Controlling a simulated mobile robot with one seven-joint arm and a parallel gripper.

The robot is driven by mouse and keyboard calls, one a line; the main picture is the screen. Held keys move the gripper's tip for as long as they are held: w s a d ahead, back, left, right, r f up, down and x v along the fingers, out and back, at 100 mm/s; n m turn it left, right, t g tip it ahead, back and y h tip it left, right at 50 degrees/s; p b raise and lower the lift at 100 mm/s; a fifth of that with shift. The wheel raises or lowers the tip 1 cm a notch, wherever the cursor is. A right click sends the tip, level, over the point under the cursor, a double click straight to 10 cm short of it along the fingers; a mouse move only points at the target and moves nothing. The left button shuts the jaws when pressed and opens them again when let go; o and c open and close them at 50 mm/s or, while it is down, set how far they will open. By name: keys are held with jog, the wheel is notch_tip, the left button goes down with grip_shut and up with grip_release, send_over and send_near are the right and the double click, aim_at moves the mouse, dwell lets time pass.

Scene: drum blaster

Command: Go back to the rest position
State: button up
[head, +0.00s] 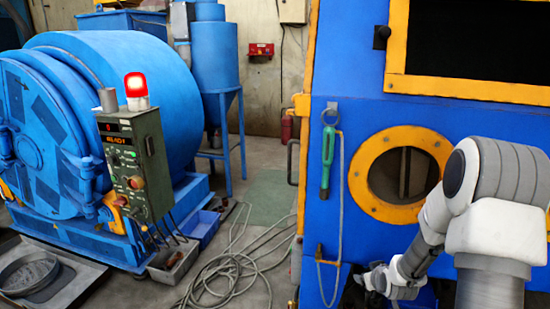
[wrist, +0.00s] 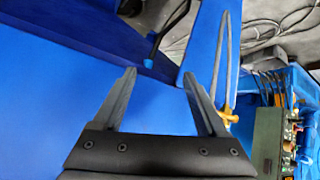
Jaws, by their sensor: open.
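My gripper (wrist: 163,98) shows in the wrist view with its two dark fingers spread apart and nothing between them. A blue panel fills the view behind the fingers. In the head view my arm reaches in from the lower right, in front of the blue cabinet (head: 338,100). The wrist end is low, below the round orange-rimmed porthole (head: 362,190); the fingers cannot be made out there. The control box (head: 137,160) stands at the left with a lit red beacon (head: 136,85) and a red display. It also shows at the right of the wrist view (wrist: 272,140).
The blue drum machine (head: 110,75) stands at the left. A green-handled tool (head: 327,162) hangs on the cabinet from a hook, beside a looped cord. Loose hoses (head: 235,275) lie on the floor between the machines. Small bins (head: 172,258) sit by the drum base.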

jog(key=s+a+r+g, duration=0.1)
jog(key=s+a+r, duration=0.3)
jog(key=r, duration=0.6)
jog(key=s+a+r+g, duration=0.1)
jog(key=s+a+r, duration=0.1)
jog(key=s+r, duration=0.55)
jog(key=s+a+r+m+g, duration=0.1)
jog(key=s+a+r, duration=0.3)
jog(key=s, duration=0.6)
jog(key=s+a+r+m+g, duration=0.1)
jog(key=s+a+r, duration=0.3)
jog(key=s, duration=0.5)
notch_tip(320, 180, up, 20)
jog(key=d+p, duration=0.1)
jog(key=p, duration=1.7)
jog(key=shift+d+y+p, duration=0.15)
jog(key=shift+y+p, duration=0.2)
jog(key=shift+y, duration=0.05)
jog(key=shift+w+d+f, duration=0.1)
